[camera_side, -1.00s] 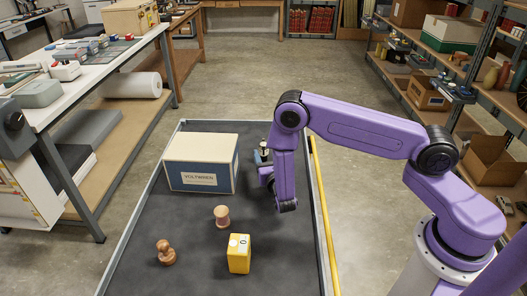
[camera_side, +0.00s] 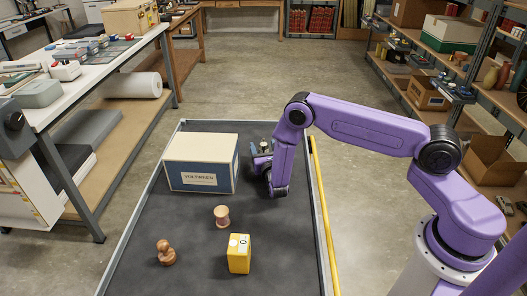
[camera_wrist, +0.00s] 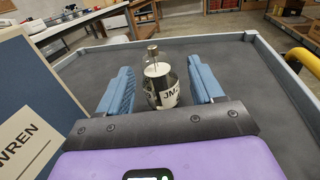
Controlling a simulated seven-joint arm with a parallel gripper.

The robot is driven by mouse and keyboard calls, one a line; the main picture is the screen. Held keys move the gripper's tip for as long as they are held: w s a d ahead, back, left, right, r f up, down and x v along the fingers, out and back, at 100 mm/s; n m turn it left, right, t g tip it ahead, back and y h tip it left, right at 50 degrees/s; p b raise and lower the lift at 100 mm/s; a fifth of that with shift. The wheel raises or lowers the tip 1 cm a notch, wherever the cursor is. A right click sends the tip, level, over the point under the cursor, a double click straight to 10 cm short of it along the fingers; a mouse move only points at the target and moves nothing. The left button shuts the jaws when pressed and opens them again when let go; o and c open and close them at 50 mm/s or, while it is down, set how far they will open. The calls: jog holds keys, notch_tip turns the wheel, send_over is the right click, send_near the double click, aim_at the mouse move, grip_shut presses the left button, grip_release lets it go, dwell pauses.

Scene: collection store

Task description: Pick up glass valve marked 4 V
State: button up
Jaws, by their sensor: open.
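A clear glass valve (camera_wrist: 154,73) with a metal pin on top and a pale label stands upright on the dark tray top in the wrist view. The visible part of its label seems to read "JM"; the rest curves away, and I see no "4 V". My gripper (camera_wrist: 162,80) is open, with one blue finger on each side of the valve in the picture and a gap on both sides. How deep the valve sits between the fingers I cannot tell. In the side view my gripper (camera_side: 262,160) is right of the box, and the valve is largely hidden there.
A white and blue box (camera_side: 202,162) marked VOLTWREN stands close left of my gripper. A wooden spool (camera_side: 221,216), a brown turned knob (camera_side: 165,252) and a yellow block (camera_side: 239,254) stand nearer the camera. The tray rim (camera_side: 321,215) runs along the right.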

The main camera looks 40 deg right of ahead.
jog(key=c, duration=1)
jog(key=shift+r, duration=0.15)
